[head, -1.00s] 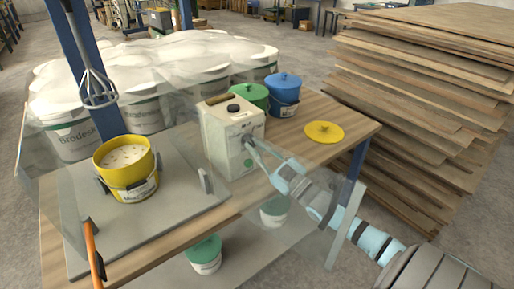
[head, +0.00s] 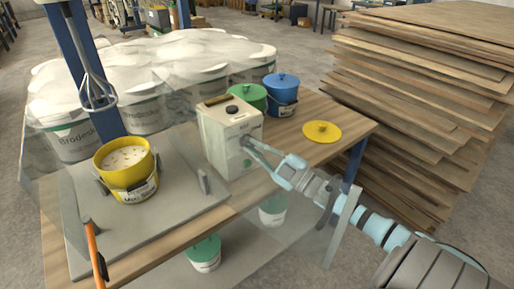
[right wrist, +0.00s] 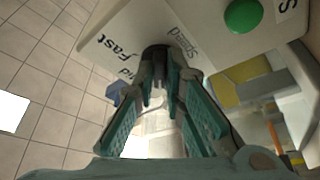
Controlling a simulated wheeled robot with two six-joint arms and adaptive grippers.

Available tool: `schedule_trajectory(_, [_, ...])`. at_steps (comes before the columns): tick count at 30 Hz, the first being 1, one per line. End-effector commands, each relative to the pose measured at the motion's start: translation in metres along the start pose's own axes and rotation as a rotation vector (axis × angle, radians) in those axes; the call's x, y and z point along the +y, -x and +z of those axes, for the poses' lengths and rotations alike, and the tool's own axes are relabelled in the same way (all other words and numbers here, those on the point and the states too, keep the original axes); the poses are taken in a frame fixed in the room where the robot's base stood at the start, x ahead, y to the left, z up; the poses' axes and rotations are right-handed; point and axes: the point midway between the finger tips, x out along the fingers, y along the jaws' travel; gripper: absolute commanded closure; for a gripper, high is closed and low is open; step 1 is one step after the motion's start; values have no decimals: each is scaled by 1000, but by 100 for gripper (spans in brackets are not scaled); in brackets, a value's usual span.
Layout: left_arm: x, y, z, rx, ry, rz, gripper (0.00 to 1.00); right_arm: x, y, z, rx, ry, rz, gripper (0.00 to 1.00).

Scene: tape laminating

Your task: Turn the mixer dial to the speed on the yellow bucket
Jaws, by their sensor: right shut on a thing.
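The beige mixer control box (head: 228,148) stands on the wooden table. Its dark dial (right wrist: 158,58) is on the face towards my right arm. My right gripper (head: 250,147) reaches it from the right and is shut on the dial; in the right wrist view the teal-padded fingers (right wrist: 158,85) close on it. The words "Fast" and "Speed" read near the dial; another label is partly hidden. The dial's pointer cannot be made out. My left gripper is out of view.
The whisk (head: 98,95) hangs above the bucket. A green button (right wrist: 243,15) is on the box. A green-lidded (head: 248,96) and a blue bucket (head: 283,92) stand behind it. A yellow lid (head: 322,131) lies right. Stacked boards (head: 425,105) stand beyond the table.

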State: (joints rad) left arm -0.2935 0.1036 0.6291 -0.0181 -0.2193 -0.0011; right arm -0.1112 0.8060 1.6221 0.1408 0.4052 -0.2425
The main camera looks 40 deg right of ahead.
Motion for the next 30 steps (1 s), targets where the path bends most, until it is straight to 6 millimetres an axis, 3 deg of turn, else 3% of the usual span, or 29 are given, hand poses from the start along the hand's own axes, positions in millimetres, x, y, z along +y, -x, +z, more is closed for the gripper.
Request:
schedule_trajectory(3, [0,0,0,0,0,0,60,2,-1,-2,4,3,3,100])
schedule_trajectory(4, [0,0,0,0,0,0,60,2,-1,-2,4,3,3,84])
schedule_trajectory(7, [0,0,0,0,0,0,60,1,-1,-1,4,2,2,69])
schedule_trajectory(18, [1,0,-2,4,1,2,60,0,5,0,2,2,-2,69])
schedule_trajectory(23, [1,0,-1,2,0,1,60,-1,33,0,-2,0,-7,69])
schedule_trajectory(30, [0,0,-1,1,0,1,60,-2,98,0,-1,3,-8,69])
